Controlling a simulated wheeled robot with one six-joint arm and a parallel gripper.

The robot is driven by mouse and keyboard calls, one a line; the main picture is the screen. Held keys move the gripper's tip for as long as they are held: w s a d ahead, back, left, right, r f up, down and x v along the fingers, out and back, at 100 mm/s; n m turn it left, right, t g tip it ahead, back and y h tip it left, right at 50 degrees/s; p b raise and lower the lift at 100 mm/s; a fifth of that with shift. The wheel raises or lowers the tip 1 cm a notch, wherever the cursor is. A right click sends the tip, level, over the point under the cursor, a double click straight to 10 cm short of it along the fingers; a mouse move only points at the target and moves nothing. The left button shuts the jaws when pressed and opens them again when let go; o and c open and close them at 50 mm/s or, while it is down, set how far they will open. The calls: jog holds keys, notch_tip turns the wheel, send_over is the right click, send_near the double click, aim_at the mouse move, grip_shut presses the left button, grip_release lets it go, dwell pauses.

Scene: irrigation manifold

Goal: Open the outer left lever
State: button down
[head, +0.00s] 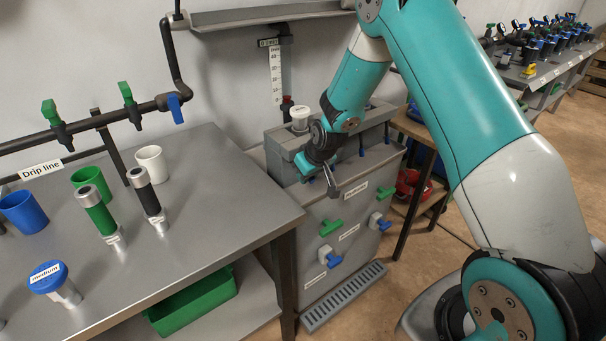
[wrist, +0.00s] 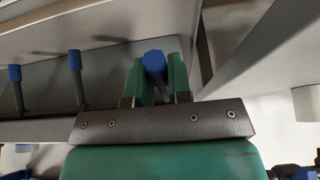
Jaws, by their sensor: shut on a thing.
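My gripper (wrist: 156,80) is shut on a blue-tipped lever (wrist: 154,62). The blue tip stands between the two green fingers in the wrist view. Two more blue-tipped levers, a nearer one (wrist: 74,60) and a farther one (wrist: 15,73), stand to the left in that view, apart from the gripper. In the head view my gripper (head: 318,168) is low over the left part of the grey tank's (head: 330,215) top. The held lever is mostly hidden there. Two levers (head: 362,146) (head: 387,131) show to its right.
A white cup-like cap (head: 299,118) stands on the tank behind my gripper. Green and blue taps stick out of the tank's front, such as the green one (head: 331,227). A metal table (head: 190,215) with cups and tubes stands to the left. A grate (head: 343,296) lies below the tank.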

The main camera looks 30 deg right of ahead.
jog(key=shift+r, duration=0.2)
jog(key=c, duration=1)
grip_release()
jog(key=shift+c, duration=0.2)
jog(key=shift+r, duration=0.1)
jog(key=v, duration=1.7)
jog(key=shift+s+r, duration=0.1)
jog(key=shift+r, duration=0.05)
